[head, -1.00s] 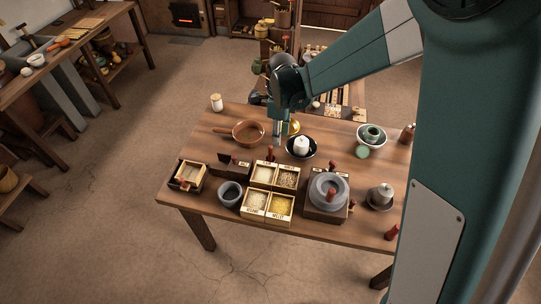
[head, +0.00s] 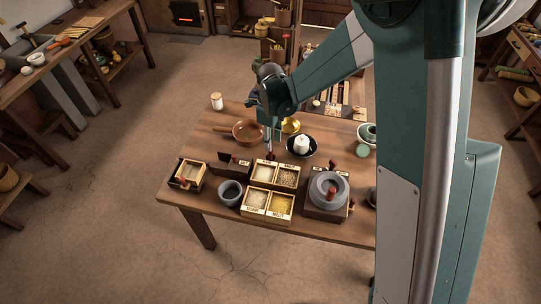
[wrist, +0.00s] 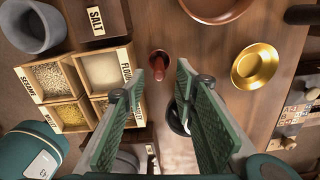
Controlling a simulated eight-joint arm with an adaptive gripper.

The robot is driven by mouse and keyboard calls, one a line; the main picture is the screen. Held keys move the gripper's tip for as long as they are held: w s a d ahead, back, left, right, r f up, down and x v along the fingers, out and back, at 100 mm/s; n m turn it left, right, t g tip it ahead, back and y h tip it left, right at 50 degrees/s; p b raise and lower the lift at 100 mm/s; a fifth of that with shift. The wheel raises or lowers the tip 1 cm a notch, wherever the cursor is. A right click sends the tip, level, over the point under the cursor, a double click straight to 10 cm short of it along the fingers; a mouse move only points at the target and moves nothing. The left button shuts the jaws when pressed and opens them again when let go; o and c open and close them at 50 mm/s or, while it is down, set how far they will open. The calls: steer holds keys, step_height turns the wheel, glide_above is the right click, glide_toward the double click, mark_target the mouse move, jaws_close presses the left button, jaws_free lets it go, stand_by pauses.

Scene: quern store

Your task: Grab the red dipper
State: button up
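A dark red, upright piece with a rounded top, apparently the red dipper (wrist: 160,60), shows in the wrist view just beyond and between my fingertips. In the head view the red dipper (head: 271,156) stands behind the grain boxes, below my gripper (head: 271,134). My gripper (wrist: 158,72) is open, with a wide gap between its green-padded fingers and nothing held. I cannot tell the exact height between fingertips and dipper. Its lower end is hard to make out.
The grain boxes (wrist: 77,92) stand beside the dipper, with the salt box (wrist: 93,18) and grey mortar (wrist: 32,26) beyond. A gold bowl (wrist: 256,66) and brown pan (head: 247,131) are nearby. A dark bowl (head: 301,153) with a white piece and the quern (head: 328,190) stand to the right.

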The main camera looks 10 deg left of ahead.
steer(key=shift+f, duration=0.6)
steer(key=shift+f, duration=0.15)
steer(key=b, duration=0.1)
glide_above(271, 160)
steer(key=shift+w+a+f, duration=0.1)
steer(key=shift+w+f, duration=0.1)
steer(key=shift+f, duration=1.05)
steer(key=shift+w+a+f, duration=0.1)
steer(key=shift+w+f, duration=0.05)
steer(key=shift+f, duration=1.1)
steer(key=shift+c, duration=0.5)
steer(key=c, duration=0.8)
